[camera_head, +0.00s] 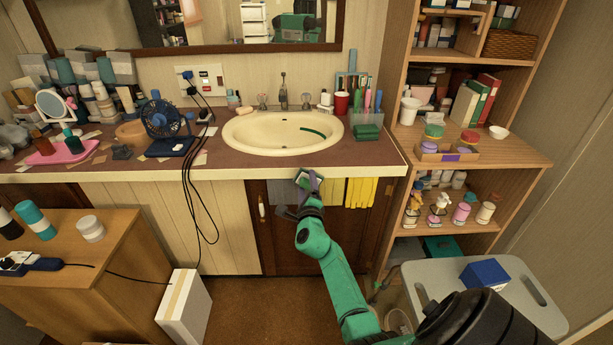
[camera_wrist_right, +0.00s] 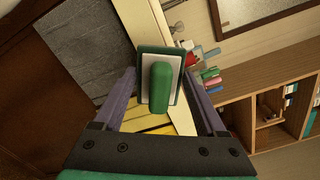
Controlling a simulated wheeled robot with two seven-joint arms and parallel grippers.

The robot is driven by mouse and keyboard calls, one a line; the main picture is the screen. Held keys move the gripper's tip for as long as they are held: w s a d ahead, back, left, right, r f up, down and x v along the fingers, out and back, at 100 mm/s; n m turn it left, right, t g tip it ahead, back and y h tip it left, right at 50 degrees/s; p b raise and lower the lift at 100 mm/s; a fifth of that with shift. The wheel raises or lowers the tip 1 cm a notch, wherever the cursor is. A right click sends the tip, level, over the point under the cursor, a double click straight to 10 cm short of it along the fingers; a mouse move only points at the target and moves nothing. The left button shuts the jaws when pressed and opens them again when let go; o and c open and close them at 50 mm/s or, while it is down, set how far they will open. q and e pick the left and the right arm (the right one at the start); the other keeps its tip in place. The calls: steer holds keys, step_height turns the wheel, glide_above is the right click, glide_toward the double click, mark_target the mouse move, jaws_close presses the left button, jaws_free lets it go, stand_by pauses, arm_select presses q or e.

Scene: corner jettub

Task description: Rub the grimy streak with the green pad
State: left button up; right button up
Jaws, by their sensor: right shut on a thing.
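My right gripper (camera_head: 309,188) is shut on the green pad (camera_head: 302,179), in front of the counter's front edge, below the sink. In the right wrist view the pad (camera_wrist_right: 145,62) has a pale plate and a rounded green handle (camera_wrist_right: 160,87), which stands between the two purple fingers (camera_wrist_right: 160,105). A dark green curved streak (camera_head: 312,131) lies inside the cream sink basin (camera_head: 268,136), on its right side. It looks like the grimy streak. The pad is apart from it, lower in the picture. My left gripper is not in view.
The faucet (camera_head: 284,95) stands behind the basin. A red cup (camera_head: 341,103) and a holder with brushes (camera_head: 368,115) stand to its right. A blue fan (camera_head: 167,125) with hanging cables is on the left. Grey and yellow cloths (camera_head: 360,192) hang below the counter edge.

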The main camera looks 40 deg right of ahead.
steer(key=shift+r+p+v, duration=0.25)
steer(key=shift+p+v, duration=0.35)
steer(key=shift+v, duration=0.6)
steer(key=shift+s+a, duration=0.25)
steer(key=shift+s, duration=0.05)
steer(key=shift+f, duration=0.2)
steer(key=shift+s+a+r+p, duration=0.1)
steer(key=shift+s+a+p, duration=0.2)
steer(key=shift+s+p, duration=0.25)
steer(key=shift+s+a+p, duration=0.35)
steer(key=shift+p, duration=0.05)
steer(key=shift+s+a, duration=0.2)
steer(key=shift+s, duration=0.1)
steer(key=shift+a, duration=0.1)
